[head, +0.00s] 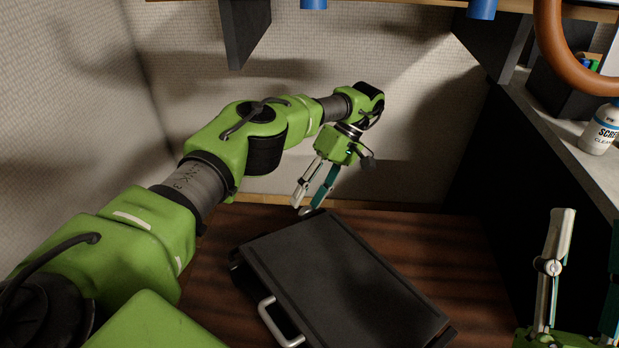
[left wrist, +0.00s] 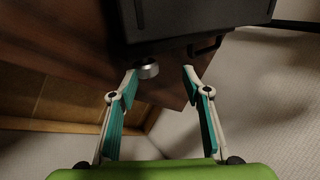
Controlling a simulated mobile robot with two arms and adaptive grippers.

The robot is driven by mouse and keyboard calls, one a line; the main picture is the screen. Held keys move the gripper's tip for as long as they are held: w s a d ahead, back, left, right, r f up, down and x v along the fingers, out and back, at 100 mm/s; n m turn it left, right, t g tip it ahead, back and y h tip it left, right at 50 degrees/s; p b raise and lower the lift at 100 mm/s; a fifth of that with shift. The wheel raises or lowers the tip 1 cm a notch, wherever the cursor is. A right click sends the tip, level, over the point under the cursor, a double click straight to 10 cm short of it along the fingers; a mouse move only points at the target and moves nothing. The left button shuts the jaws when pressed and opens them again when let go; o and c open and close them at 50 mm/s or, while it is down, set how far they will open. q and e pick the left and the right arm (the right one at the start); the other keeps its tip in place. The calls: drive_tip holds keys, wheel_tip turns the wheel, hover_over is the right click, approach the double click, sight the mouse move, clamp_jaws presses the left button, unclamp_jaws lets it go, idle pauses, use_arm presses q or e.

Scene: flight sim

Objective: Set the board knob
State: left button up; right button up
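A flat black case-like board (head: 345,275) lies turned at an angle on the brown wooden table. A small silver round knob (left wrist: 149,68) shows at the board's edge in the left wrist view, between my left fingertips and close to the left one in the picture. In the head view the knob is small and partly hidden by the fingers. My left gripper (head: 306,208) points down at the board's far corner, its fingers apart and holding nothing. Whether a finger touches the knob I cannot tell. My right gripper (head: 590,219) is at the lower right, fingers apart and empty.
A silver handle (head: 279,322) sticks out from the board's near left side. A grey counter (head: 565,140) with a white bottle (head: 601,128) and a brown ring-shaped object (head: 556,45) borders the right. A patterned wall (head: 420,120) stands close behind. The table is bare right of the board.

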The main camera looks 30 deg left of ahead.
sight(309, 207)
use_arm(q)
drive_tip(key=shift+r, duration=3.1)
